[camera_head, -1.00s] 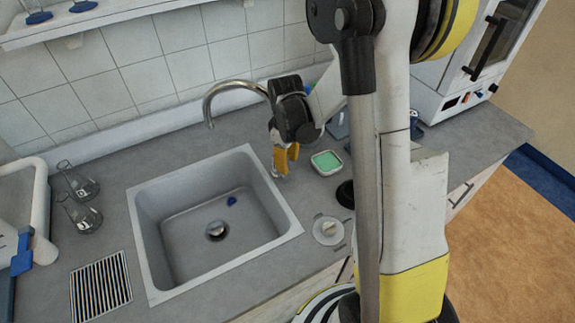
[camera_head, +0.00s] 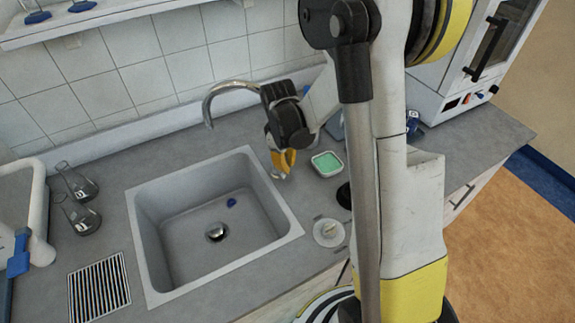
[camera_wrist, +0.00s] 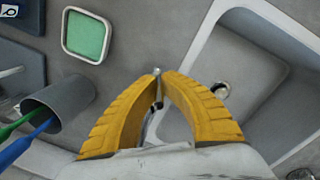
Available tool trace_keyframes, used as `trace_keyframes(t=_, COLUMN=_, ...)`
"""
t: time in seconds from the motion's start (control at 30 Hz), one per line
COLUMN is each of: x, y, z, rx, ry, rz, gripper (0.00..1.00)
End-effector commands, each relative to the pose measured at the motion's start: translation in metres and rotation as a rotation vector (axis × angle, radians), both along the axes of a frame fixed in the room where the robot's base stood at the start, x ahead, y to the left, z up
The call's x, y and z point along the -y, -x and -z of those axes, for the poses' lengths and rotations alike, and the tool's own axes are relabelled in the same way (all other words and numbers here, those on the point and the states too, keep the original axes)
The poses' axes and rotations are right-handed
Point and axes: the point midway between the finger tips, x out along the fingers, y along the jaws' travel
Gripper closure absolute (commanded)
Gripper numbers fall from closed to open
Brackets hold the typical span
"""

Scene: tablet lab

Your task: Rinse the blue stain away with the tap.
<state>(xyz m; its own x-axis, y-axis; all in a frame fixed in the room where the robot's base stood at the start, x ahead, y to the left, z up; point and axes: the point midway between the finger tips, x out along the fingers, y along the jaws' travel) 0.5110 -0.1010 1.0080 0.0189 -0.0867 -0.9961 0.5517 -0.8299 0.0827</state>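The blue stain (camera_head: 231,202) is a small dark-blue patch inside the grey sink (camera_head: 164,241), beyond the drain. I cannot make it out in the wrist view. The curved metal tap (camera_head: 222,86) arches over the sink's far edge; no water shows at its spout. My gripper (camera_head: 284,165) is at the sink's far right corner, in front of the tap's lower part and hiding most of it. In the wrist view its yellow fingers (camera_wrist: 158,78) are drawn together at the tips around a thin metal part, which looks like the tap handle (camera_wrist: 157,71).
A green-filled dish (camera_head: 327,162) is right of my gripper. A grey cup with pens (camera_wrist: 58,104) shows in the wrist view. Two glass flasks (camera_head: 79,215) stand left of the sink. A round white fitting (camera_head: 328,233) is at its right. The sink's inside is open.

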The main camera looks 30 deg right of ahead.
Motion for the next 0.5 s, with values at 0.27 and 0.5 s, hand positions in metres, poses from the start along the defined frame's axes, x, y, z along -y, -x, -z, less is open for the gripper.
trace_keyframes(t=0.27, x=-0.0051, y=0.0016, z=0.0015, rx=-0.003, ry=0.099, rz=0.001, gripper=1.00)
trace_keyframes(t=0.5, x=-0.0050, y=0.0017, z=0.0011, rx=-0.003, ry=0.097, rz=0.001, gripper=0.74)
